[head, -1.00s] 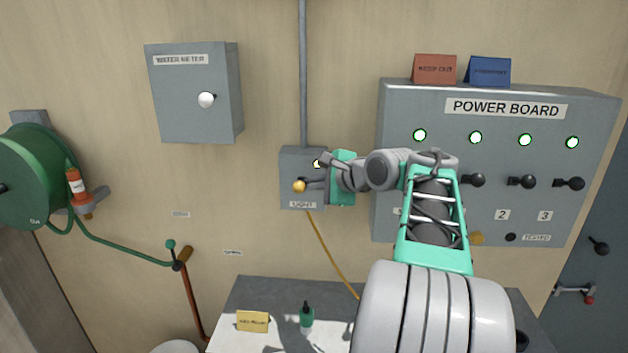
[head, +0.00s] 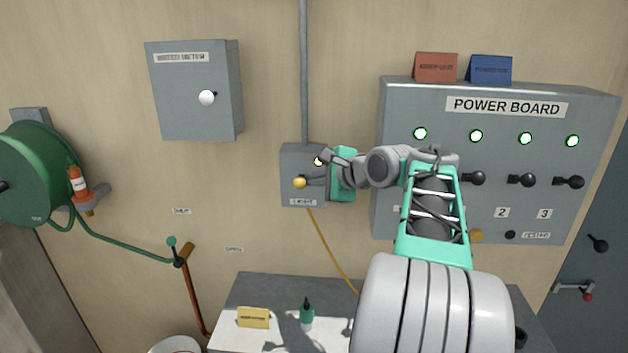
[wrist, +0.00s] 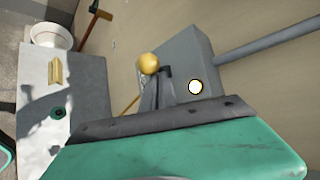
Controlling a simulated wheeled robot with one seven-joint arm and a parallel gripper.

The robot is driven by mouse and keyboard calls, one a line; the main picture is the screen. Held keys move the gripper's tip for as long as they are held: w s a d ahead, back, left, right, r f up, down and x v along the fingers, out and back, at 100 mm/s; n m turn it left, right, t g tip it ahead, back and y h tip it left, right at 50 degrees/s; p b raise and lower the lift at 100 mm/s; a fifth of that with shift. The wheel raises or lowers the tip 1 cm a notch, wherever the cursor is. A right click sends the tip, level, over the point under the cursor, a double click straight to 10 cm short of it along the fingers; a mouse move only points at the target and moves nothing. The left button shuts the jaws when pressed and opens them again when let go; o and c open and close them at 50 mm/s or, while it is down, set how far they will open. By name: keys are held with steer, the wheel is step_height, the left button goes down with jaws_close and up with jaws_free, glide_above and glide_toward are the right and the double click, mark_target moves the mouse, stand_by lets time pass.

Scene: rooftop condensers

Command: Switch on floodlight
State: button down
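The grey light box (head: 290,198), labelled LIGHT, is on the wall left of the power board. It carries a yellow ball knob (head: 299,183) and a small pale round lamp (head: 319,161) with a yellow rim. In the wrist view the knob (wrist: 149,63) is just beyond my fingers and the lamp (wrist: 195,87) is to their right. My gripper partly hides the box's right side.
The power board (head: 590,105) with lamps and dark levers is close on the right, partly behind my arm. A water meter box (head: 180,105) is upper left and a green hose reel (head: 35,180) is far left. A bench (head: 255,290) below holds a yellow card and a green bottle.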

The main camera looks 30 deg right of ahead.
steer(key=shift+w+r+p, duration=0.15)
steer(key=shift+r+p, duration=0.55)
steer(key=shift+r, duration=0.25)
